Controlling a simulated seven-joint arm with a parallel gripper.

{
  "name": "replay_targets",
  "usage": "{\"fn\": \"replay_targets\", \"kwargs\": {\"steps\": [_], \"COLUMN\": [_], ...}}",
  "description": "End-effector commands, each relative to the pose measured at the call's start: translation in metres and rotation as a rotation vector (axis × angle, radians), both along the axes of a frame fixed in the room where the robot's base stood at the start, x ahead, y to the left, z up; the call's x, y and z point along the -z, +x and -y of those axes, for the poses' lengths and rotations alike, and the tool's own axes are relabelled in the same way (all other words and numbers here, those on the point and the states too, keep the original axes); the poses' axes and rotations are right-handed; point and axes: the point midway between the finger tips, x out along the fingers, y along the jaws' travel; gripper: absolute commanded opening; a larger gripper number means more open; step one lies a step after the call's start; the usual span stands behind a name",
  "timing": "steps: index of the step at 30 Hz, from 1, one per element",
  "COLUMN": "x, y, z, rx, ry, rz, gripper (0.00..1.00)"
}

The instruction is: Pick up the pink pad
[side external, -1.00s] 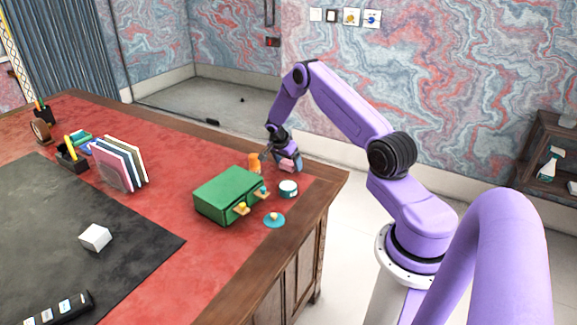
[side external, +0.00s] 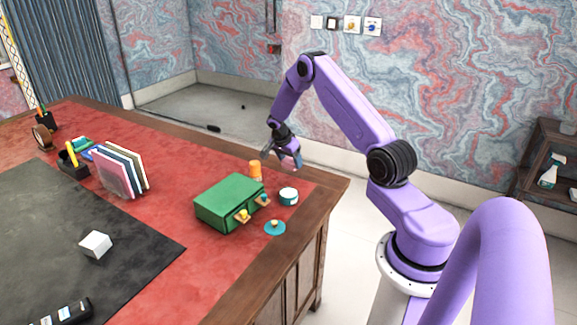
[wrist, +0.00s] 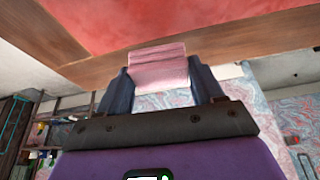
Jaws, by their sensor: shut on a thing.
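The pink pad (wrist: 158,68) is a small block of pink sheets, seen in the wrist view between the two dark fingers. My gripper (wrist: 160,74) is shut on it, with one finger against each side. In the side external view my gripper (side external: 290,160) is above the desk's far right part, behind the orange cylinder and the white-and-teal jar. The pad is hard to make out there, mostly hidden by the fingers.
A green drawer box (side external: 228,202), orange cylinder (side external: 255,169), white-and-teal jar (side external: 288,196) and teal disc (side external: 274,228) stand near the gripper. Upright folders (side external: 120,170) are further left. A white cube (side external: 95,244) sits on the black mat (side external: 120,270).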

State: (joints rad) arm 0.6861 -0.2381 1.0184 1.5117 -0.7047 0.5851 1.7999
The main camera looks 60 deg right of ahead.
Motion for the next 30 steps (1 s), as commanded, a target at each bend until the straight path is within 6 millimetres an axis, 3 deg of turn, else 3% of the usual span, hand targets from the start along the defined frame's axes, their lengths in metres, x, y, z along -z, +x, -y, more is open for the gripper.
{"fn": "replay_targets", "kwargs": {"steps": [8, 16, 18, 30], "x": [-0.05, -0.069, -0.073, -0.085], "y": [-0.033, -0.072, -0.081, -0.103], "z": [-0.023, -0.051, -0.057, -0.074], "rx": [0.0, -0.001, 0.0, 0.0], "ry": [-0.001, -0.001, -0.001, -0.001], "rz": [0.003, 0.0, 0.001, 0.001], "gripper": [0.37, 0.37, 0.24, 0.24]}}
